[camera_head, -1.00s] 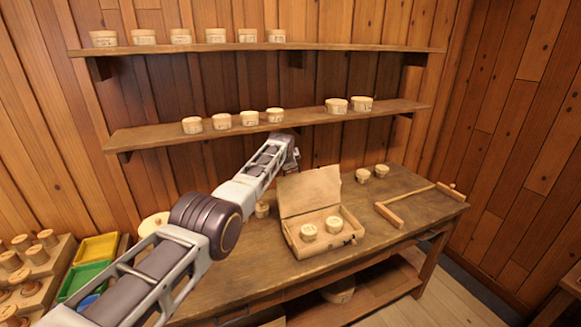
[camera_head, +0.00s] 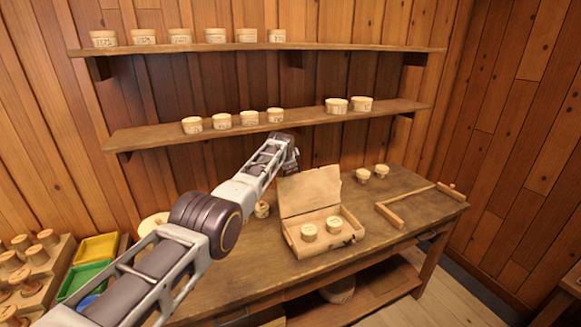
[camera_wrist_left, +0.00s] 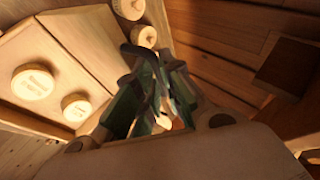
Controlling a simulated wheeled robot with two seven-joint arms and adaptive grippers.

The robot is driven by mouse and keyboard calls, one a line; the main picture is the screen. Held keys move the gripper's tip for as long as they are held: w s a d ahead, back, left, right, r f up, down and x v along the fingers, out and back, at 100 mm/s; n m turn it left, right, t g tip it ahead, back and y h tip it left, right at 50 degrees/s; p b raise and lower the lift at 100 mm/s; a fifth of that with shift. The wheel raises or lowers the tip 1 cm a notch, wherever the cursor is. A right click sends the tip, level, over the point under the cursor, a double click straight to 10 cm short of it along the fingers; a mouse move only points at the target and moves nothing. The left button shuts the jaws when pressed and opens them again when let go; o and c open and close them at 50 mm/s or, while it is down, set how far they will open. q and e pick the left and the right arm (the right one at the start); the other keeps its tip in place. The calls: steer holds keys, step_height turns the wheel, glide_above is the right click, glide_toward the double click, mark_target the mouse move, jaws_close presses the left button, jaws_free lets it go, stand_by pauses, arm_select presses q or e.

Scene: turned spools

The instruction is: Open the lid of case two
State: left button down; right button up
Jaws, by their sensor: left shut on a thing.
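A wooden case (camera_head: 327,248) stands on the workbench with its lid (camera_head: 312,190) raised, tilted up at the back. Two round pale spools or tubs, (camera_head: 309,232) and (camera_head: 334,224), sit inside. The case number cannot be read. My left gripper (camera_head: 292,163) is at the upper left edge of the lid, partly hidden behind it. In the left wrist view its dark fingers (camera_wrist_left: 152,95) are closed together beside the lid panel (camera_wrist_left: 85,40), shut on its edge, though the contact is blurred. The case's round pieces also show there (camera_wrist_left: 32,82). My right gripper is not in view.
Two small round tubs (camera_head: 362,175) stand behind the case on the bench (camera_head: 400,235), and another is left of the lid (camera_head: 262,210). A wooden frame (camera_head: 420,203) lies at right. Shelves (camera_head: 270,120) with tubs hang above. Coloured trays (camera_head: 95,250) are at left.

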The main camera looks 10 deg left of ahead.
arm_select(q)
steer(key=shift+s+f, duration=0.2)
steer(key=shift+f, duration=0.5)
steer(key=c, duration=1.6)
jaws_free()
steer(key=shift+w+a, duration=0.1)
steer(key=shift+o, duration=0.2)
steer(key=shift+w+r, duration=0.1)
steer(key=shift+r, duration=0.1)
steer(key=shift+r, duration=0.4)
steer(key=shift+s+r, duration=0.25)
steer(key=v, duration=1)
steer(key=shift+s, duration=0.35)
